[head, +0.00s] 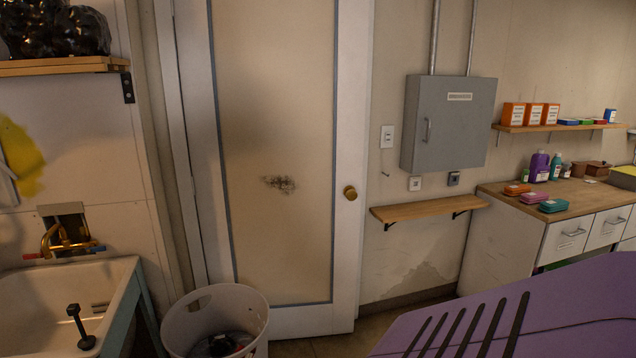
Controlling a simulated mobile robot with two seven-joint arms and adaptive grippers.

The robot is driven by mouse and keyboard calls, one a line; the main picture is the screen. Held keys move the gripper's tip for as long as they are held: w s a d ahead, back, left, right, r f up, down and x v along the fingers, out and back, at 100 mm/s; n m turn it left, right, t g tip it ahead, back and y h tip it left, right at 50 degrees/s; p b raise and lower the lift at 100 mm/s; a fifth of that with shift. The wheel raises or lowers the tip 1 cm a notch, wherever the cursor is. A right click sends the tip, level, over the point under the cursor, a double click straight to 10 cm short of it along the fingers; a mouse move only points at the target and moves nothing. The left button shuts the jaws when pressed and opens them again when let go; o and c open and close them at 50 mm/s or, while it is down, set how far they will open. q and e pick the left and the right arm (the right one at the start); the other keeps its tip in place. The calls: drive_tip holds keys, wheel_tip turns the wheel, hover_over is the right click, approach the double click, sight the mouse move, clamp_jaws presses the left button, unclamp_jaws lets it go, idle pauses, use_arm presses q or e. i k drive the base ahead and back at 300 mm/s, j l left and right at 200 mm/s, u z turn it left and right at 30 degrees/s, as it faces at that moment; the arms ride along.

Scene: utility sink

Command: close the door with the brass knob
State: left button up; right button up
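The door (275,150) is a tall cream panel with a white frame and grey-blue trim, with a dark smudge near its middle. Its brass knob (350,192) is on the right side. The door's right edge overlaps the wall and its lower right corner reaches in front of the baseboard, so it seems to stand out from the wall, ajar. No right door jamb shows, and I cannot tell how wide the gap is. Neither of my grippers is in view.
A white bin (217,305) with things in it stands in front of the door's lower left. A sink (60,300) is at the left. A wooden shelf (430,209) and grey electrical box (450,125) are right of the door. A cabinet (535,225) stands farther right.

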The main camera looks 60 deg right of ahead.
sight(274, 91)
drive_tip(key=z, duration=1.55)
drive_tip(key=i+l+u, duration=0.25)
drive_tip(key=i+l, duration=0.65)
drive_tip(key=i, duration=0.15)
